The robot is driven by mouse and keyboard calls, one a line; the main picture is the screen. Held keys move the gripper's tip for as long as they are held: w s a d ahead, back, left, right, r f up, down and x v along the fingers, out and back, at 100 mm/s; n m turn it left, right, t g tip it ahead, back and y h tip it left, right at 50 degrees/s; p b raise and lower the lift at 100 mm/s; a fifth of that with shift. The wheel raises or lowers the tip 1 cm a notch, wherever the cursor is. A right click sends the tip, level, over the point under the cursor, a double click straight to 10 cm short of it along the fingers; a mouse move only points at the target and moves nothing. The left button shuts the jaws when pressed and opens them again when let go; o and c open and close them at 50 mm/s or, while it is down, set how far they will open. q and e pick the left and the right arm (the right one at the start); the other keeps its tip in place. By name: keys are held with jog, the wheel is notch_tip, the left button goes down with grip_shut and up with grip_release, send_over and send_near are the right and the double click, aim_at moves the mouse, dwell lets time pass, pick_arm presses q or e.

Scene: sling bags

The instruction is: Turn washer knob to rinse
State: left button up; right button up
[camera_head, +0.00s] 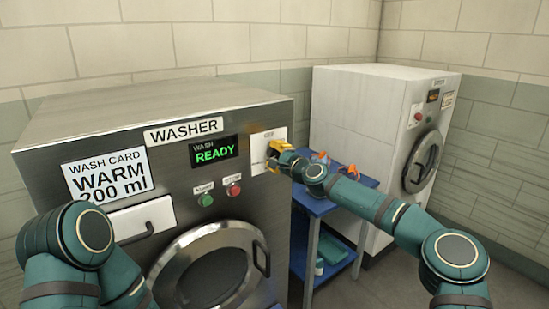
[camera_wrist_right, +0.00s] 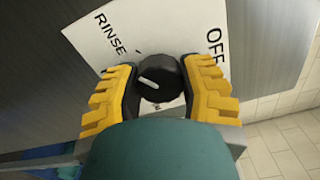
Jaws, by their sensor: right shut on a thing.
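The washer (camera_head: 130,115) is a large grey metal machine on the left in the head view. Its white dial plate (camera_head: 262,140) is at the upper right of its front; the knob is hidden there by my right gripper (camera_head: 275,155). In the right wrist view the black round knob (camera_wrist_right: 155,79) sits between the yellow fingers of my right gripper (camera_wrist_right: 157,72), which is shut on it. The knob's white mark points left and slightly up. RINSE is printed at upper left on the plate, OFF at upper right; another label is mostly hidden. My left gripper is out of view.
The washer's display (camera_head: 214,152) reads WASH READY, above a green button (camera_head: 206,200) and a red one (camera_head: 234,190). A wash card (camera_head: 105,175) reads WARM 200 ml. A blue cart (camera_head: 315,205) stands beside the washer; a white machine (camera_head: 360,130) stands behind it.

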jog(key=shift+r+m, duration=0.1)
jog(key=shift+m, duration=0.2)
jog(key=o, duration=1.2)
jog(key=shift+a, duration=0.1)
jog(key=v, duration=1.2)
